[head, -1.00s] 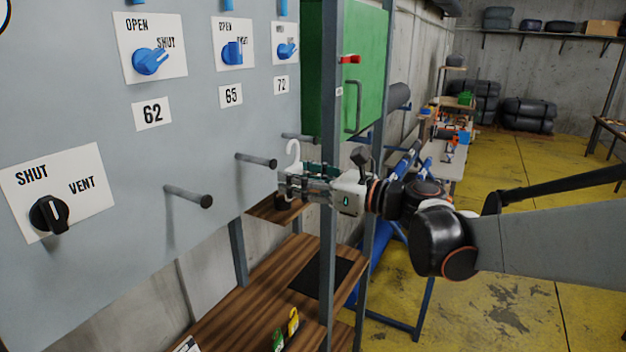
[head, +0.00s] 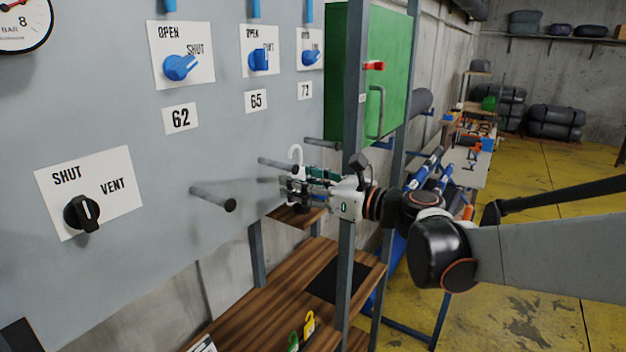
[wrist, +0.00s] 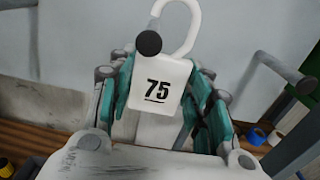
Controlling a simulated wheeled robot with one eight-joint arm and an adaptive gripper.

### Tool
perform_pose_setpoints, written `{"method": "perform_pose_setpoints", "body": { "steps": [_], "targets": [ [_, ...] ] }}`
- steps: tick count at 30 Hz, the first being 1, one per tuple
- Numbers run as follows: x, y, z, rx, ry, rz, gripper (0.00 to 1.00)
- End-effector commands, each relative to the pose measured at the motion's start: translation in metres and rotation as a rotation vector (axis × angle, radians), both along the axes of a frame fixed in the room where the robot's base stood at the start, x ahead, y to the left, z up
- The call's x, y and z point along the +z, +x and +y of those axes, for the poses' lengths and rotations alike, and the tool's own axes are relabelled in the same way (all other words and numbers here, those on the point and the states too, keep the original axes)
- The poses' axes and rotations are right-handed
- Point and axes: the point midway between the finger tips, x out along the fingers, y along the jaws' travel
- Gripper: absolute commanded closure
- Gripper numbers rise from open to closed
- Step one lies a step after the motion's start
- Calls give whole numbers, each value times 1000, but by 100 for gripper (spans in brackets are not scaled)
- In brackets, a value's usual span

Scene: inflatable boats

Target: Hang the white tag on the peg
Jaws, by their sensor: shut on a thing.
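The white tag (wrist: 170,72), marked 75, is upright between the green-padded fingers of my gripper (wrist: 158,90) in the wrist view, its hook curving above it. In the head view my gripper (head: 294,187) is shut on the tag; only the white hook (head: 296,153) shows clearly above the fingers. A grey peg (head: 276,163) below label 65 ends right by the hook. In the wrist view a peg's dark round end (wrist: 148,42) overlaps the tag's top left corner, beside the hook's opening. I cannot tell whether the peg is inside the hook.
Another peg (head: 212,199) sticks out below label 62, and a third (head: 322,143) below label 72. A grey upright post (head: 354,120) stands close behind my gripper. A wooden shelf (head: 275,290) with yellow and green hooked tags (head: 307,325) lies below.

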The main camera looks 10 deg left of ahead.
Motion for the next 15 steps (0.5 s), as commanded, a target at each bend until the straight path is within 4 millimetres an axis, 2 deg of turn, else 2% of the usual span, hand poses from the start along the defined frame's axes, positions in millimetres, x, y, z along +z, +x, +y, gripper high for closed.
{"method": "perform_pose_setpoints", "body": {
  "steps": [10, 15],
  "targets": [
    [1, -18, 8, 1, 0, 0, 73],
    [-12, -17, 7, 0, 0, 0, 73]
  ]
}}
